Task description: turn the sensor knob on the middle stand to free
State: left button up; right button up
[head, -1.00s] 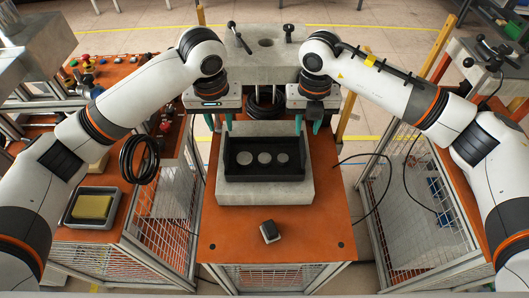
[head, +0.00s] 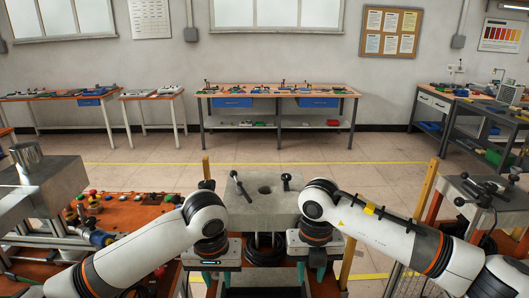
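The middle stand (head: 262,212) is a grey block with a round hole in its top, straight ahead beyond my grippers. A black lever-like handle (head: 241,188) stands at the left of its top and a black knob (head: 286,179) at the right. I cannot tell which of them is the sensor knob, and no "free" mark is readable. My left gripper (head: 215,277) is in front of the stand's left side, and my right gripper (head: 311,272) is in front of its right side. Both point down with teal fingers apart, open and empty. Neither touches the knobs.
A grey stand with a metal cylinder (head: 27,154) is at the left, beside an orange table with buttons (head: 130,212). Another stand with black handles (head: 490,190) is at the right. A coiled black cable (head: 265,248) hangs below the middle stand. Workbenches (head: 278,91) line the far wall.

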aim_at(204, 184)
jog(key=k+l, duration=0.15)
jog(key=k, duration=0.3)
jog(key=k+l, duration=0.1)
jog(key=k, duration=0.4)
